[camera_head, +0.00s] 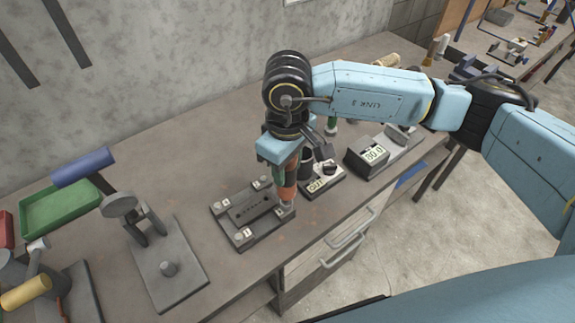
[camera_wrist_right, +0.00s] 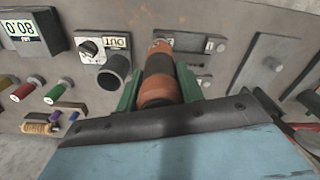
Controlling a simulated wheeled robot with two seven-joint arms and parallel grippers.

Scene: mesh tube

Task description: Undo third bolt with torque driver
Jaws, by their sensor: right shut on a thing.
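My right gripper (camera_head: 286,168) is shut on the orange and dark torque driver (camera_head: 288,187). The driver points down, with its lower end at the right corner of a dark grey plate (camera_head: 262,229). The bolt at that corner is hidden by the driver, so I cannot tell whether the tip sits on it. Bolts with small white number labels show at other corners, such as the front bolt (camera_head: 240,236) and the left bolt (camera_head: 217,207). In the right wrist view the driver (camera_wrist_right: 158,78) sits between the green fingers. My left gripper is not in view.
Right of the plate are a dial box (camera_head: 320,183) marked OUT and a display box (camera_head: 368,156). A grey stand (camera_head: 168,272), a green tray (camera_head: 60,209) and a blue cylinder (camera_head: 83,166) are to the left. The bench's front edge is close to the plate.

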